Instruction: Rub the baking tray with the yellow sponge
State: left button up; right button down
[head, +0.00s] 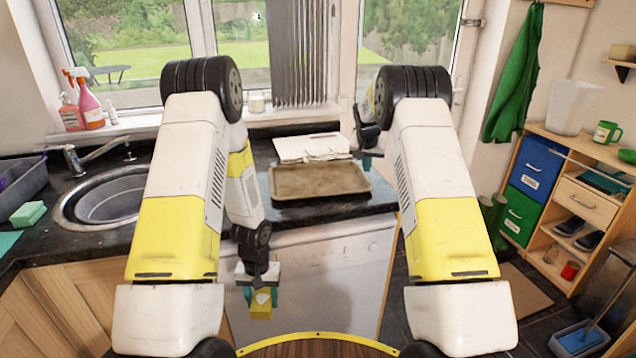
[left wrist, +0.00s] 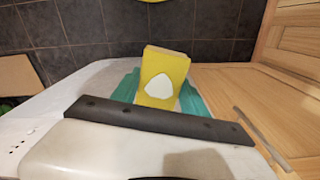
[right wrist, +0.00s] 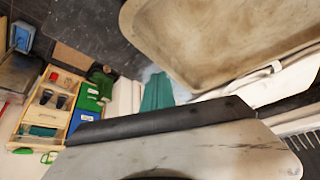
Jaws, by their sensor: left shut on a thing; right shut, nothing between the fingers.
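The brown baking tray (head: 318,181) lies on the dark counter between my two arms. It also shows at the top of the right wrist view (right wrist: 190,40). The yellow sponge (head: 261,305), with a white patch on it, is held in my left gripper (head: 260,290), low in front of the white dishwasher front and below counter height. In the left wrist view the sponge (left wrist: 165,75) stands out between the teal fingers. My right gripper (head: 368,160) is shut and empty, just right of the tray's far right corner. Its teal fingers show in the right wrist view (right wrist: 157,92).
White boards (head: 312,146) lie behind the tray. A sink (head: 105,197), a green sponge block (head: 28,214) and a grey basin (head: 20,185) are at left. Spray bottles (head: 88,105) stand by the window. A wooden shelf unit (head: 570,200) stands at right.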

jog(key=shift+r, duration=2.05)
jog(key=shift+r, duration=0.1)
